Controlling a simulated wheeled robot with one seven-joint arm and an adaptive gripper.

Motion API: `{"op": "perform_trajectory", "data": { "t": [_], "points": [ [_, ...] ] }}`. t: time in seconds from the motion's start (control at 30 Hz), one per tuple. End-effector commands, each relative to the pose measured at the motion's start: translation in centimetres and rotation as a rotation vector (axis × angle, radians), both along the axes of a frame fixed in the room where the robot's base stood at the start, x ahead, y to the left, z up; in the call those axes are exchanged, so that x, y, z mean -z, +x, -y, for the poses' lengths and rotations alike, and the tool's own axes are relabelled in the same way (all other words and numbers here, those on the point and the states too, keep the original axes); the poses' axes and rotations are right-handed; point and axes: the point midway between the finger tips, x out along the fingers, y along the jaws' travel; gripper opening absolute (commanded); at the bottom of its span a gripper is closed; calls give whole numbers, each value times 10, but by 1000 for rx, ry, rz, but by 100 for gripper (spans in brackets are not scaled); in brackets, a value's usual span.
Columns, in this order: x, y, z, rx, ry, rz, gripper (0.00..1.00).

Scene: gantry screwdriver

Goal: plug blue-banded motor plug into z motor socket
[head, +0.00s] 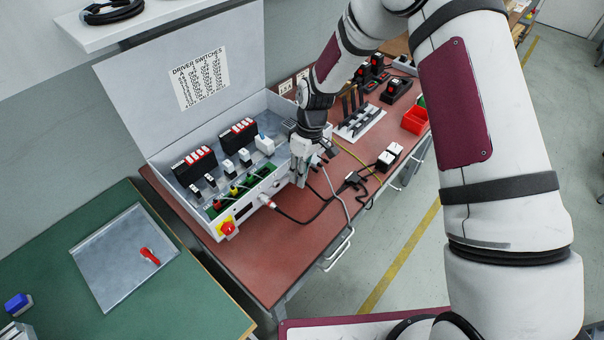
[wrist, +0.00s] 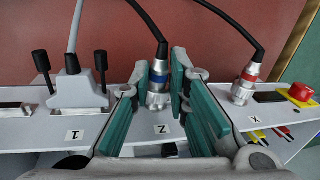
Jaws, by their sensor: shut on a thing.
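The blue-banded motor plug (wrist: 158,76) is between the teal pads of my gripper (wrist: 165,82) in the wrist view, with its black cable rising away from the top. My gripper is shut on it. The plug is close to upright, at the panel edge above the Z label (wrist: 162,129). The z motor socket is mostly hidden beneath the plug, and I cannot tell how deep the plug sits. In the head view my gripper (head: 300,172) is at the front wall of the control box (head: 195,226), and it hides the plug there.
A red-banded plug (wrist: 247,80) sits at the X position beside a red button (wrist: 301,92). A grey connector with black thumbscrews (wrist: 82,90) is at the left. Cables cross the red bench (head: 262,254). A red bin (head: 415,120) stands farther back.

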Motion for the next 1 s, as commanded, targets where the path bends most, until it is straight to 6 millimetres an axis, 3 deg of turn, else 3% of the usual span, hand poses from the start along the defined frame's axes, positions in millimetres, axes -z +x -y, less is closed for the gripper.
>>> {"op": "perform_trajectory", "data": {
  "t": [0.33, 0.37, 0.43, 1.0],
  "points": [
    [0, 2, -2, 0, 1, 2, 0],
    [0, 2, -2, 1, 2, 3, 23],
    [0, 2, -2, 0, 1, 2, 39],
    [-10, 3, 0, 0, 1, 1, 40]
  ]
}}
